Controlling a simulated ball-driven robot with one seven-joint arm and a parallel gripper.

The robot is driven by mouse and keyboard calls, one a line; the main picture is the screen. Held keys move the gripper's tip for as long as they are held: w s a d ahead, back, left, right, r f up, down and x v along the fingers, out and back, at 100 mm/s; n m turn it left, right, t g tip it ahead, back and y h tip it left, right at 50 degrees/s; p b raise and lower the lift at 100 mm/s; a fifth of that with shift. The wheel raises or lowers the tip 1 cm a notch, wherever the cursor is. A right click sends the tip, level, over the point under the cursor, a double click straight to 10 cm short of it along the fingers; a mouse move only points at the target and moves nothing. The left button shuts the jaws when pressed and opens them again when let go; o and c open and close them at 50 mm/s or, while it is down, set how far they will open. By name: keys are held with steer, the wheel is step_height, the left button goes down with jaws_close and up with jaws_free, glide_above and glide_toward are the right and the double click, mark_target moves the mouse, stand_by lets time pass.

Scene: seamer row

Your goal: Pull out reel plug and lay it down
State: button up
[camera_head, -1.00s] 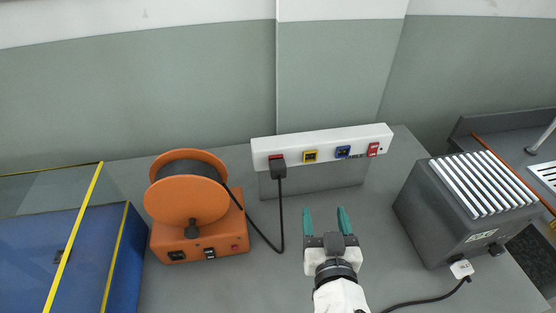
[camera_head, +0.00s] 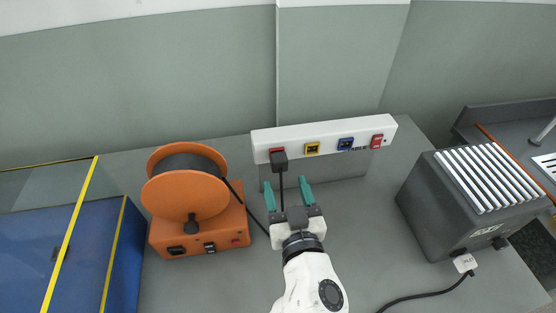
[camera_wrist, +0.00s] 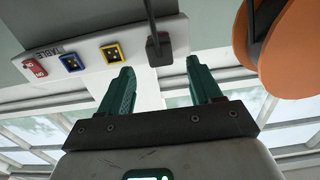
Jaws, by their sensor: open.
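The reel plug (camera_head: 279,161) is a dark plug seated at the left end of the white socket strip (camera_head: 330,131), in the red-framed socket. Its black cord hangs down and runs left to the orange cable reel (camera_head: 186,195). My gripper (camera_head: 287,194) is open and empty, just below the plug, with its green fingertips pointing up toward it and apart from it. In the wrist view the plug (camera_wrist: 158,47) shows beyond the gap between the open fingers (camera_wrist: 157,82), slightly above the fingertips. The cord (camera_wrist: 150,14) leads away to the top.
A grey ribbed box (camera_head: 470,205) with a white plug (camera_head: 464,263) stands right. A blue yellow-edged case (camera_head: 70,250) stands left. The grey bench (camera_head: 365,235) is clear at centre right.

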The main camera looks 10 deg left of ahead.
mark_target(281, 168)
steer(key=shift+b+x, duration=0.35)
steer(key=shift+x, duration=3.35)
steer(key=shift+b, duration=0.4)
steer(key=shift+c, duration=0.5)
jaws_close()
steer(key=shift+b+v, duration=0.4)
steer(key=shift+v, duration=2.55)
steer(key=shift+d, duration=0.1)
